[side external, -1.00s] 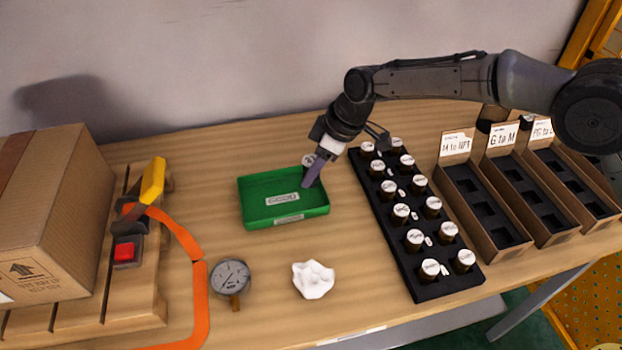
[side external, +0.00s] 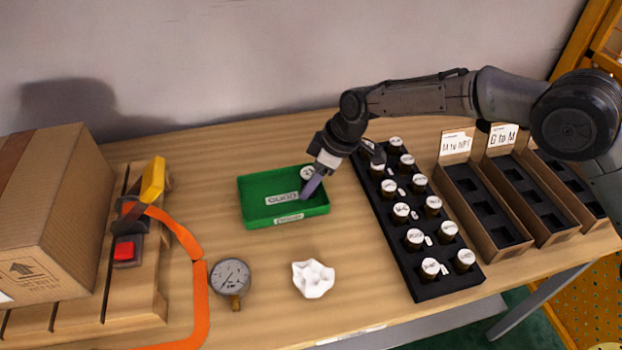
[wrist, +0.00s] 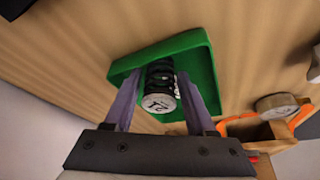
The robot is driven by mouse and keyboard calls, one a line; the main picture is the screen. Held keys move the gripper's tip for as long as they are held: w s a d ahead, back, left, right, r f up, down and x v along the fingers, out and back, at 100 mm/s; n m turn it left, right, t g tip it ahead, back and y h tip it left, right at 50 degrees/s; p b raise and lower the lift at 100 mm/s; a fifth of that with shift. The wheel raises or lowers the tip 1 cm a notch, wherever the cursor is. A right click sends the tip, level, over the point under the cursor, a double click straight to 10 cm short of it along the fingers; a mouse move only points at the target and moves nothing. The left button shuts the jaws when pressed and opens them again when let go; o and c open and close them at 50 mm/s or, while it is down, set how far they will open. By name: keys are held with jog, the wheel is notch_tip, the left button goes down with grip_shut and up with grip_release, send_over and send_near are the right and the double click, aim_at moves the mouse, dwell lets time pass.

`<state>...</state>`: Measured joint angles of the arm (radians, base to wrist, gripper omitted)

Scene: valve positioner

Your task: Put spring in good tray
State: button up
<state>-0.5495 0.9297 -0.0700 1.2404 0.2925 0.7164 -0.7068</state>
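The spring (wrist: 161,80), a dark coil with a white marked end, shows in the wrist view over the green good tray (wrist: 205,62). My gripper (wrist: 159,82) has its two purple fingers apart, one on each side of the spring, with a visible gap at each side. In the side view, the spring's white end (side external: 307,172) is at the back right corner of the good tray (side external: 255,213). My gripper (side external: 309,190) reaches down into the right part of the tray there, partly hiding the spring. Contact between spring and tray floor is hidden.
A black rack (side external: 445,286) of several white-capped parts stands right of the tray, with labelled cardboard bins (side external: 487,240) beyond. A gauge (side external: 231,280) and a white crumpled piece (side external: 313,279) lie in front. A pallet with a carton (side external: 50,215) is at left.

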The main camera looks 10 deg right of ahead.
jog(key=v, duration=1.2)
jog(key=shift+r, duration=0.2)
jog(key=s+d+r+m+t+h, duration=0.1)
jog(key=s+d+r+m, duration=0.1)
jog(key=s+d+r, duration=0.35)
jog(key=s+d+r+m, duration=0.2)
jog(key=s+d+r, duration=0.1)
jog(key=d, duration=0.5)
jog(key=s+d+r+m+t+h, duration=0.1)
jog(key=s+d+r+m, duration=0.1)
jog(key=s+d+r, duration=0.35)
jog(key=s+d+f+m+h, duration=0.1)
jog(key=s+d+f+m, duration=0.2)
jog(key=s+d, duration=0.4)
jog(key=s+d+f+m+t+h, duration=0.1)
jog(key=s+d+f+m, duration=0.2)
jog(key=s+d, duration=0.4)
jog(key=s, duration=0.6)
jog(key=shift+f, duration=0.35)
